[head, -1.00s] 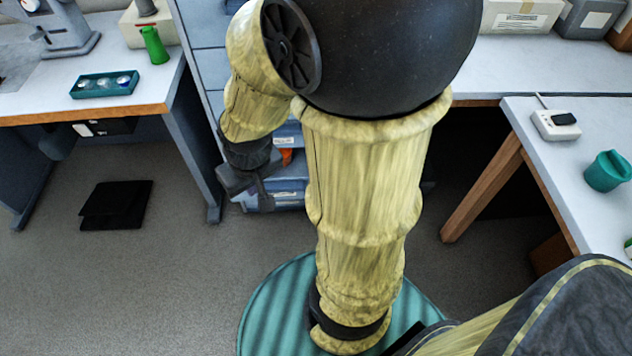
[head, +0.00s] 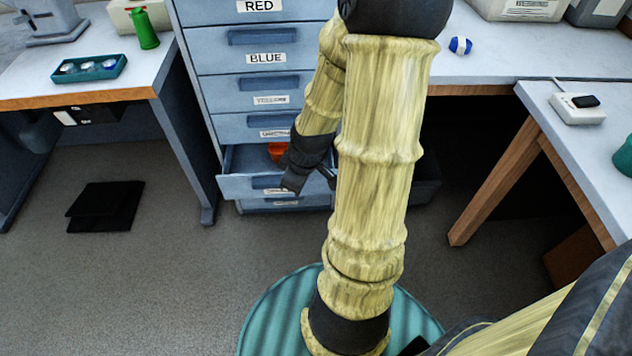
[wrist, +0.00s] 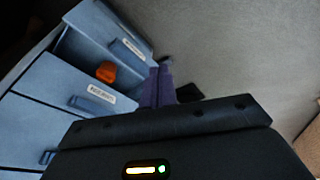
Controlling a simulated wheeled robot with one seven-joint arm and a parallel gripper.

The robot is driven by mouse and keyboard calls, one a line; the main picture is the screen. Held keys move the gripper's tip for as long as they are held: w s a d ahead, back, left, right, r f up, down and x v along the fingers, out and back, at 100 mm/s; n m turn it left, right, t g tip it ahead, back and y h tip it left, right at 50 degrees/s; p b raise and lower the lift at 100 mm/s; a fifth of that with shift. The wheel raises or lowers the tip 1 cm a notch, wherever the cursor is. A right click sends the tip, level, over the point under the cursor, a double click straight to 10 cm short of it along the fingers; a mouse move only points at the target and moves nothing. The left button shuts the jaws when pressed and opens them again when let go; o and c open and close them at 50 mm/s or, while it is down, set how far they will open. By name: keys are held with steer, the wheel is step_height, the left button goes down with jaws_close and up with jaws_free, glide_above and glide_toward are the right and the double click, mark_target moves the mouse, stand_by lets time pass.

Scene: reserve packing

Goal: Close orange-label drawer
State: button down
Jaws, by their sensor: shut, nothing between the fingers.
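A blue-grey drawer (head: 238,187) near the bottom of the cabinet stands pulled open. Its label is too small to read in the head view, and no orange label can be made out. An orange object (head: 277,151) lies inside it. The open drawer (wrist: 88,32) and the orange object (wrist: 106,72) also show in the wrist view. My gripper (head: 305,183) is in front of the open drawer, partly covering its right side. Its fingers (wrist: 166,68) are shut and empty, overlapping the drawer front's edge in the wrist view; contact cannot be told.
The drawers above, labelled RED (head: 258,7), BLUE (head: 266,58) and yellow (head: 270,100), are shut. A desk (head: 90,95) stands left and a wooden-legged table (head: 490,190) right. A black flat object (head: 105,206) lies on the otherwise clear floor at left.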

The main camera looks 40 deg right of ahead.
steer(key=d+f+n+t+b, duration=0.3)
steer(key=d+f+b, duration=0.4)
steer(key=d, duration=0.4)
steer(key=shift+s+d+f+n+t, duration=0.15)
steer(key=shift+d+f+n+t, duration=0.25)
steer(key=shift+f+t, duration=0.35)
steer(key=shift+f, duration=0.15)
steer(key=b, duration=0.8)
glide_toward(316, 175)
steer(key=w+f, duration=0.1)
steer(key=w+a+f, duration=0.1)
steer(key=f, duration=0.1)
steer(key=w+a+f, duration=0.1)
steer(key=shift+w+a+f, duration=0.2)
steer(key=shift+w+f, duration=0.05)
steer(key=shift+f, duration=0.05)
steer(key=shift+w+d+r, duration=0.15)
steer(key=shift+w+d, duration=0.05)
steer(key=shift+w, duration=0.1)
